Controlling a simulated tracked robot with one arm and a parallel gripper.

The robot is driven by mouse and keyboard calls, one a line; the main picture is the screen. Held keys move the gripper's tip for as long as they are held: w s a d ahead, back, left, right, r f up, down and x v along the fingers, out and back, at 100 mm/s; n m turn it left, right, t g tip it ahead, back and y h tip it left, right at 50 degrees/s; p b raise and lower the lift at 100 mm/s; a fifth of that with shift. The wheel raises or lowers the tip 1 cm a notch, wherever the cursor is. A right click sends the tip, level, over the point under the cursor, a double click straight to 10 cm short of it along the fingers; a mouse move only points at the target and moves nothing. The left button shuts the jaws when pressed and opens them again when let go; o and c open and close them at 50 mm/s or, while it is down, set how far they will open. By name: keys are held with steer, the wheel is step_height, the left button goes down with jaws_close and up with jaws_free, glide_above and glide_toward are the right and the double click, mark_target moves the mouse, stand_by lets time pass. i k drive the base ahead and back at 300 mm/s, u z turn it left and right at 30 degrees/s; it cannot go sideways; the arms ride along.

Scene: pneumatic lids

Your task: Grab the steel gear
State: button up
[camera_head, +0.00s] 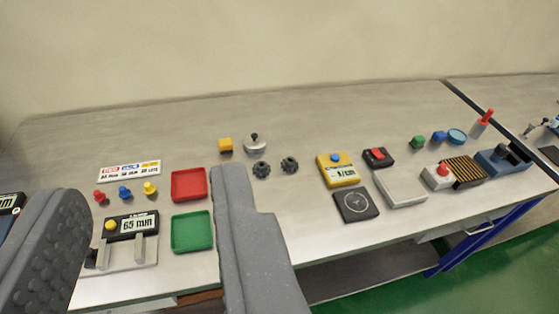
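Two small dark grey toothed gears sit side by side on the grey workbench (300,212): a left gear (261,169) and a right gear (289,166). They look alike, and I cannot tell from their look which is steel. My gripper (150,190) is open, with its two grey fingers wide apart in the foreground and nothing held between them. Both gears lie beyond and just right of the right finger's tip, apart from it in the picture. The right finger hides part of the bench.
A silver knobbed piece (255,146) and an orange block (226,145) stand behind the gears. Red (189,184) and green (192,232) trays lie left of the right finger. A yellow device (338,170) stands to the right. Bench between gears and yellow device is clear.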

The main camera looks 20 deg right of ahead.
mark_target(289, 165)
steer(key=i, duration=0.85)
steer(key=z, duration=0.05)
